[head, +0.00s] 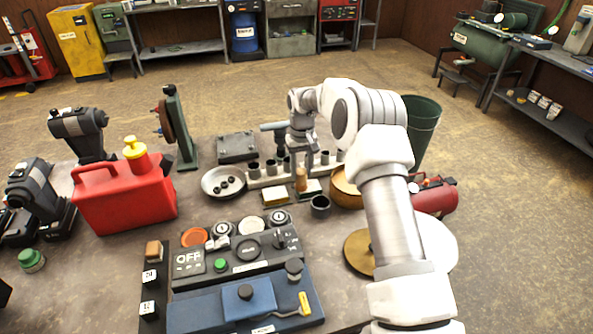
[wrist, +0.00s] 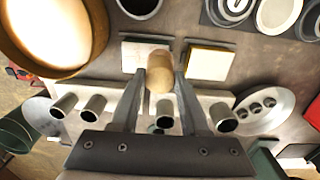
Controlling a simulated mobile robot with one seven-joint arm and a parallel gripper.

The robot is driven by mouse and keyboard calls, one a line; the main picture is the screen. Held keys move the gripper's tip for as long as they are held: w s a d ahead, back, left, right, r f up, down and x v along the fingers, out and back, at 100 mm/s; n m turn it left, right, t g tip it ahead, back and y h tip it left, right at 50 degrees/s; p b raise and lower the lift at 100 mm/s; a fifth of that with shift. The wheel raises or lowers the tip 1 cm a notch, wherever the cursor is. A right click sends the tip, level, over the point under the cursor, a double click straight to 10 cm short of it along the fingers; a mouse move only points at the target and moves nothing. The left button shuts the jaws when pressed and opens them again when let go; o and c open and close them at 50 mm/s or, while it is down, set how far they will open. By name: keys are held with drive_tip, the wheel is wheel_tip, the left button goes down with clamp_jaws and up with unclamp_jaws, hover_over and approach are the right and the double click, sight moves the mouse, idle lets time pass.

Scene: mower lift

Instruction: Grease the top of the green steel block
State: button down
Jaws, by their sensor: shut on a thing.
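The green steel block (head: 313,188) is a low square block with a pale top and dark green sides, on the bench. In the wrist view it (wrist: 138,54) shows left of the fingertips. My gripper (head: 301,168) is shut on an upright tan wooden handle (head: 301,182), seen end-on between the fingers in the wrist view (wrist: 159,76). The handle stands by the left side of the green block in the head view. Its lower end is hidden; I cannot tell whether it touches anything. No grease shows clearly on the block top.
A yellow-sided block (head: 276,197) sits just left of the handle. A rack with several dark cups (head: 270,168) stands behind. A dark cup (head: 320,207), a round wooden tub (head: 345,187) and a metal dish (head: 223,182) crowd the area. A control panel (head: 238,258) lies in front.

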drive_tip(key=shift+w+d, duration=0.2)
drive_tip(key=shift+d, duration=0.9)
drive_tip(key=shift+w+d, duration=0.25)
drive_tip(key=shift+d, duration=0.9)
drive_tip(key=shift+w+d, duration=0.2)
drive_tip(key=shift+d, duration=0.9)
wheel_tip(320, 180, up, 6)
drive_tip(key=p, duration=0.3)
wheel_tip(320, 180, up, 3)
drive_tip(key=shift+r+p, duration=0.1)
drive_tip(key=shift+p, duration=1.05)
wheel_tip(320, 180, down, 7)
drive_tip(key=b, duration=0.4)
